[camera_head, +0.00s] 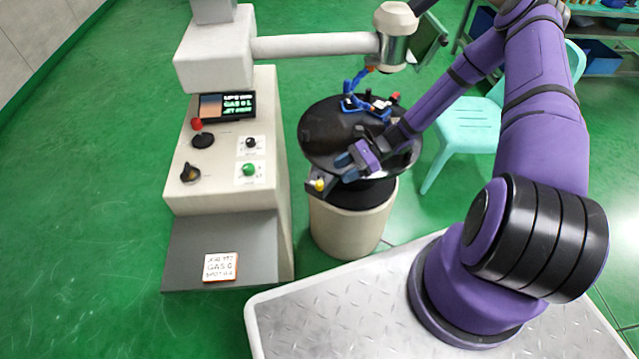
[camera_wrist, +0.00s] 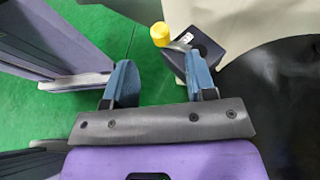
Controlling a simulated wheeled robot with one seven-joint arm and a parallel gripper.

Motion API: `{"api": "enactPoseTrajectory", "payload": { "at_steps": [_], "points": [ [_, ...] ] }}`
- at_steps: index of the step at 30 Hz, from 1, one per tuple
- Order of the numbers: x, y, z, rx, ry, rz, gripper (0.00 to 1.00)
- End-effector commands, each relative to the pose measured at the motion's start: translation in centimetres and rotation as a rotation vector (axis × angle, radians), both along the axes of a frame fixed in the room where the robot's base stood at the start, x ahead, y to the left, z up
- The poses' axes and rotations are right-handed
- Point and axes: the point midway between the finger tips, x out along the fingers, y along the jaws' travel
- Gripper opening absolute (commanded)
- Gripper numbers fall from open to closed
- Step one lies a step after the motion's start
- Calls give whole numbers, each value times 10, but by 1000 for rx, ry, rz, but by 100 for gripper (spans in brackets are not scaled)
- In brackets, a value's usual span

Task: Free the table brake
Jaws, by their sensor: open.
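The brake at the edge of the round black table (camera_head: 325,135) looks like a small dark block with a yellow knob (camera_head: 319,185) on a short lever. In the wrist view the yellow knob (camera_wrist: 160,34) shows at the top, just beyond the fingertips, with the dark block (camera_wrist: 207,48) to its right. My gripper (camera_head: 346,165) is open and empty, with its blue fingers apart near the table's front rim. In the wrist view my gripper (camera_wrist: 157,75) has its right finger in front of part of the block. I cannot tell whether the finger touches it.
A blue clamp fixture (camera_head: 365,105) and a red-knobbed part stand on the table. A control console (camera_head: 225,150) with a screen and knobs is on the left. A white overhead arm (camera_head: 315,45) spans above. A turquoise chair (camera_head: 470,130) stands right.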

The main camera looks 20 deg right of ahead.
Motion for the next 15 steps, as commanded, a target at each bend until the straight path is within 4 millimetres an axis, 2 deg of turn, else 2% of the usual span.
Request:
{"api": "enactPoseTrajectory", "payload": {
  "at_steps": [6, 15],
  "points": [
    [-2, 38, -15, 2, 1, 3, 51],
    [-2, 73, -30, 0, 0, 2, 51]
  ]
}}
